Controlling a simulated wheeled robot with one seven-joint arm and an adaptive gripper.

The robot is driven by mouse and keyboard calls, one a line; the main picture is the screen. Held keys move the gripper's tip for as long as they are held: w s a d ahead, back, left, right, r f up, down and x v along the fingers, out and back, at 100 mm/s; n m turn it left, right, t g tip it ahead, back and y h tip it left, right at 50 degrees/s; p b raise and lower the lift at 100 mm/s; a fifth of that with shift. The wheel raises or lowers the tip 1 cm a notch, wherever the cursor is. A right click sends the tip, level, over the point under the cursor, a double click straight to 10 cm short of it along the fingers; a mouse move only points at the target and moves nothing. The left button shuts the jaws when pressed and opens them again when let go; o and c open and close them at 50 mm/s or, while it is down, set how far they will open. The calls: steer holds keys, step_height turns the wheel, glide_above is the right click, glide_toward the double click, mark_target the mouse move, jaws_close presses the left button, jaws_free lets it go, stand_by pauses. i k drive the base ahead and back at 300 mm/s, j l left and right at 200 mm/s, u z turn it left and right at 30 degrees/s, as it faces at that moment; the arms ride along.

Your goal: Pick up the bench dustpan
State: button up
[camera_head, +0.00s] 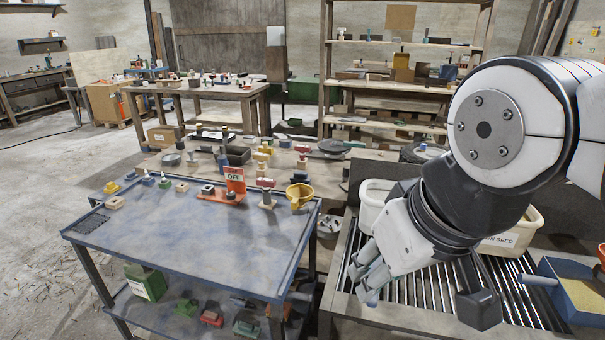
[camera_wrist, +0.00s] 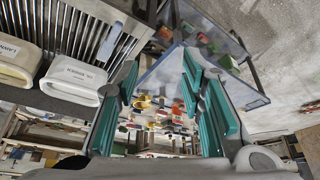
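A blue open-topped pan (camera_head: 572,290) with a pale grey-blue handle (camera_head: 538,280) sits at the right edge in the head view. It holds something yellowish and looks like the bench dustpan, though I cannot be certain. My gripper (camera_head: 366,276) hangs above the slatted roller bench, well to the left of that pan. In the wrist view my gripper (camera_wrist: 162,98) has its teal finger pads wide apart with nothing between them. A pale blue bar (camera_wrist: 110,43) lies on the slats in the wrist view; I cannot tell what it is.
White labelled bins stand on the roller bench (camera_head: 425,294), one marked seed (camera_head: 522,232); they also show in the wrist view (camera_wrist: 73,80).

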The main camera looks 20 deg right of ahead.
mark_target(569, 284)
steer(key=z, duration=1.85)
